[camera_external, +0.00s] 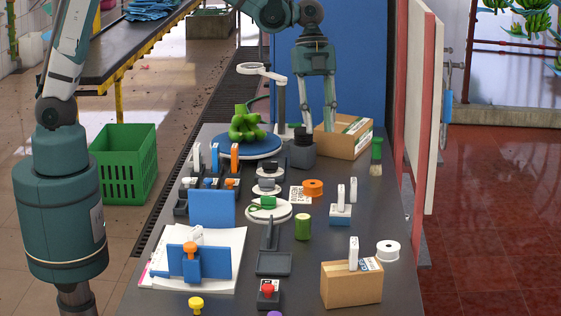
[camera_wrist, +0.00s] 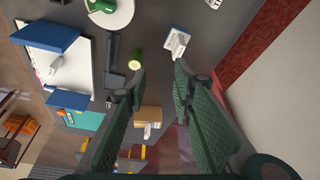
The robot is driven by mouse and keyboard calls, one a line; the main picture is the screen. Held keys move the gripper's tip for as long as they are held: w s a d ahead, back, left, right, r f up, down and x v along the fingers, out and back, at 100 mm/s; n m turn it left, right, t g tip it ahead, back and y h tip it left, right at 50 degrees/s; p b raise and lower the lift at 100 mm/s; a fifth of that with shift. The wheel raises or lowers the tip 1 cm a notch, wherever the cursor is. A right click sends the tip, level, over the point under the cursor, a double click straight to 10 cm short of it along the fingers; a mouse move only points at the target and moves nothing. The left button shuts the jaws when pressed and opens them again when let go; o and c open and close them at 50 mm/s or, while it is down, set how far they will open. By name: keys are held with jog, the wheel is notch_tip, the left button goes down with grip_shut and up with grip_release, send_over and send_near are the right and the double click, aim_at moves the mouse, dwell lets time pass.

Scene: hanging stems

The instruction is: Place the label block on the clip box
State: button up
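My gripper (camera_external: 318,122) hangs fingers-down at the back of the table, above the dark grey objects and in front of the open cardboard carton. In the wrist view my gripper (camera_wrist: 160,74) is open, its two fingers apart with nothing between them. A small blue-and-white block (camera_external: 340,214), which may be the label block, stands right of centre with white upright pieces at it; it also shows in the wrist view (camera_wrist: 174,42). A brown box (camera_external: 351,286) with a white clip-like piece (camera_external: 354,253) on top, possibly the clip box, is at the front right; it shows in the wrist view (camera_wrist: 149,114).
A green cylinder (camera_external: 303,227), an orange roll (camera_external: 313,187) and a white roll (camera_external: 388,250) stand nearby. Green bananas (camera_external: 246,124) sit on a blue round stand at the back. Blue panels (camera_external: 211,208) stand at left. A wall edges the table's right.

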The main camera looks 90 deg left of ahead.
jog(key=s+r+n+t+y, duration=0.15)
jog(key=s+r+n, duration=0.25)
jog(key=s+r, duration=0.5)
jog(key=s+a+f+n+t+y, duration=0.1)
jog(key=s+n+t, duration=0.3)
jog(key=s, duration=2.2)
jog(key=shift+s+n+y, duration=0.35)
jog(key=shift+n+y, duration=0.2)
jog(key=shift+n, duration=2.75)
